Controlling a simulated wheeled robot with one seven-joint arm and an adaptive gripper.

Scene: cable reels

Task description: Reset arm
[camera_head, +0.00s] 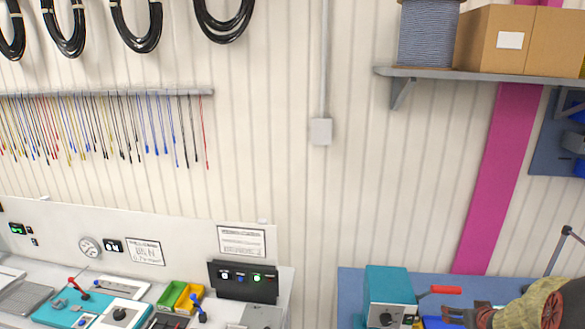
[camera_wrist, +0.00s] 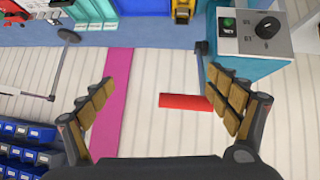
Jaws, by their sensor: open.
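My gripper (camera_wrist: 160,76) is open and empty in the wrist view, its two tan-padded fingers spread wide. A red handle (camera_wrist: 185,102) shows between the fingers, close to the right one; I cannot tell its distance from them. The handle belongs to a teal machine box (camera_wrist: 250,75) with a grey control panel. In the head view my gripper (camera_head: 455,317) is at the bottom right, low beside the teal box (camera_head: 388,285) and under its red handle (camera_head: 446,289). Part of my arm is cut off by the frame edge.
A blue bench (camera_head: 352,285) carries the teal box. A grey shelf (camera_head: 430,73) above holds a cable reel (camera_head: 428,35) and a cardboard box (camera_head: 500,40). Blue bins (camera_wrist: 25,130) show at the wrist view's lower left. A white workbench with trays (camera_head: 172,295) is at left.

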